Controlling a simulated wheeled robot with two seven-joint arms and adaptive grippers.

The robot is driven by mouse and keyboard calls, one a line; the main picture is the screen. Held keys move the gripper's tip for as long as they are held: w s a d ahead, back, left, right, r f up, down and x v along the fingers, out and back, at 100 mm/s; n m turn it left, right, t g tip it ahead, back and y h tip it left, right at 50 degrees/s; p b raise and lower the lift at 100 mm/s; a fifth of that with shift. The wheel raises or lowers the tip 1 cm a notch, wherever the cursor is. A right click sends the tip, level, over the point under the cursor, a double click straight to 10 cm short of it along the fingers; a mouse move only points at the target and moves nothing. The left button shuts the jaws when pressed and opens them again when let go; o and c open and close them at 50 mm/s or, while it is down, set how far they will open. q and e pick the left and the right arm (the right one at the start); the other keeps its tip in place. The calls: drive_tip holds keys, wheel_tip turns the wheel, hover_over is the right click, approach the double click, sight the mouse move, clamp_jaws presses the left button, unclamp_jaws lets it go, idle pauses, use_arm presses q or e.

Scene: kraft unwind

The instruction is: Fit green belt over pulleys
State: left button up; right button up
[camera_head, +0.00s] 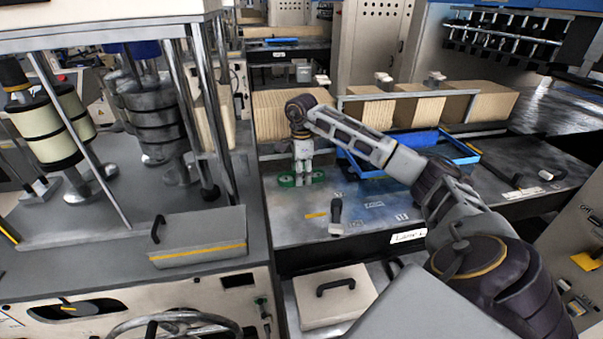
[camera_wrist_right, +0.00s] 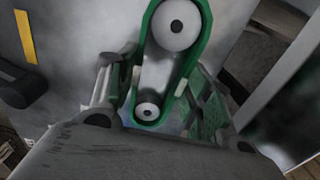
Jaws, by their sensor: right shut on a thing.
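The green belt (camera_wrist_right: 206,36) forms a loop around a large pale pulley (camera_wrist_right: 173,26) and a small pulley (camera_wrist_right: 148,110) in the right wrist view. In the head view the belt shows as green patches (camera_head: 286,181) low at the workbench. My right gripper (camera_head: 303,172) points down there from above. In the wrist view its fingers (camera_wrist_right: 155,98) stand on both sides of the belt's small-pulley end, shut on the belt. The fingers hide part of the belt, and its exact seating in the grooves cannot be told. My left gripper is not in view.
A black-handled lever (camera_head: 336,216) stands on the grey workbench (camera_head: 290,232) in front of the belt. A blue tray frame (camera_head: 452,143) lies behind my right arm. Brown rolls (camera_head: 285,112) stand behind the gripper. A grey machine with rollers (camera_head: 155,115) is at left.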

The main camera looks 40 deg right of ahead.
drive_tip(key=o, duration=1.1)
drive_tip(key=shift+r, duration=5.95)
drive_tip(key=shift+a, duration=0.1)
